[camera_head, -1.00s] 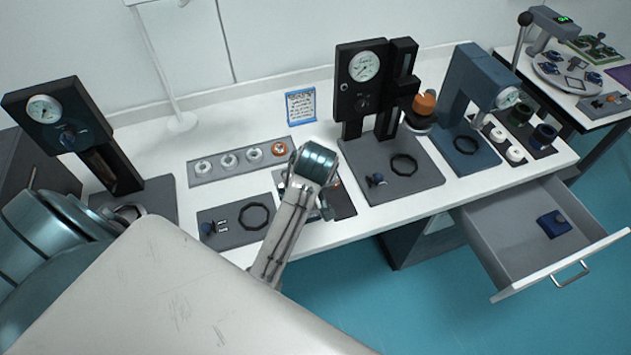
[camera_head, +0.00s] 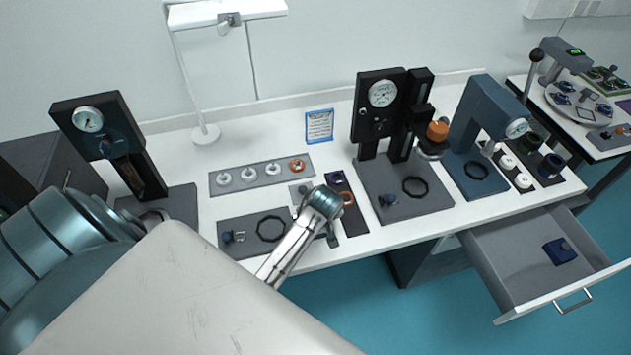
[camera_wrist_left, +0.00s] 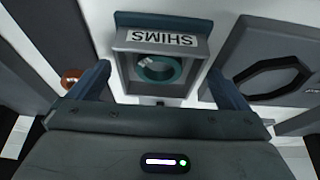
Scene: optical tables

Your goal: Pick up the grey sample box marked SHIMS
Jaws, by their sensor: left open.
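The grey sample box (camera_wrist_left: 160,40) shows in the left wrist view with its SHIMS label upside down. It is open towards the camera, and a teal ring (camera_wrist_left: 159,68) shows inside it. My left gripper (camera_wrist_left: 160,76) is open, with one finger on each side of the box and visible gaps to it. In the head view my left wrist is over the front middle of the white bench, and it hides most of the box and the fingers. My right gripper is in neither view.
A dark mat with a black ring (camera_head: 271,228) lies left of my wrist. A gauge stand (camera_head: 382,94) stands further right. An open drawer (camera_head: 522,238) sticks out at the bench's right front.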

